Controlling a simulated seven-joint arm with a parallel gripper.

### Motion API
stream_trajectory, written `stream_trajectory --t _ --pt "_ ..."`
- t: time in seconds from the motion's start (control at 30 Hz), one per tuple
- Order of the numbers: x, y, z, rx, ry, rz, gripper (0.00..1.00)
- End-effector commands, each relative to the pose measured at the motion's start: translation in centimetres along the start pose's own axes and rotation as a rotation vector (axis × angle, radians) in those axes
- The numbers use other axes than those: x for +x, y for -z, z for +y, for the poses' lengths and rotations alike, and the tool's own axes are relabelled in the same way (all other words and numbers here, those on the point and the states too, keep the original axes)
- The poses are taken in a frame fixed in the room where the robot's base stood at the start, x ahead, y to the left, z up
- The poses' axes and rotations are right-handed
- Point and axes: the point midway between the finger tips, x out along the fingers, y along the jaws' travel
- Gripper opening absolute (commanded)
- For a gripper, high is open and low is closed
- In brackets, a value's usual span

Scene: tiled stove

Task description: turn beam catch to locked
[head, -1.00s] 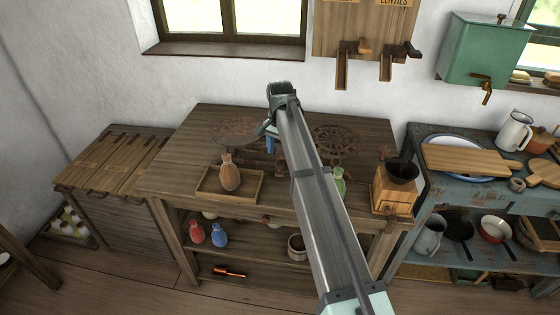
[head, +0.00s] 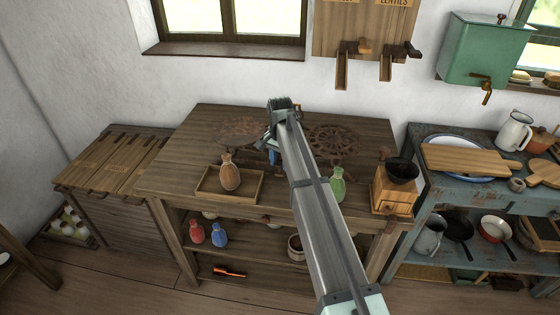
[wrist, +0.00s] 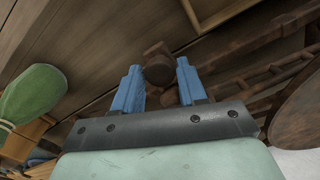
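The balance scale with a rusty wheel-like pan (head: 334,142) and a second dark pan (head: 240,130) stands on the wooden bench. My gripper (head: 272,157) is low over the scale's middle, mostly hidden by my arm in the head view. In the wrist view its two blue fingers (wrist: 158,80) stand apart, one each side of a dark brown knob (wrist: 158,64), which looks like the beam catch.
A tray (head: 210,193) with an orange-brown bottle (head: 230,172) stands left of my gripper. A green bottle (head: 338,185) stands close by on the right; it also shows in the wrist view (wrist: 32,94). A wooden grinder (head: 394,188) stands at the bench's right end.

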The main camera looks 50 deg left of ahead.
Motion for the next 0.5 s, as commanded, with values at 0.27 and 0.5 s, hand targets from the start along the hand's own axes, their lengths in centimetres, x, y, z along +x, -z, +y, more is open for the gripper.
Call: stream_trajectory --t 0.27,0.5 --pt "-0.01 0.0 0.0 0.0 0.0 0.0 0.14" --pt "-0.01 0.0 -0.01 -0.007 0.0 0.0 0.05"
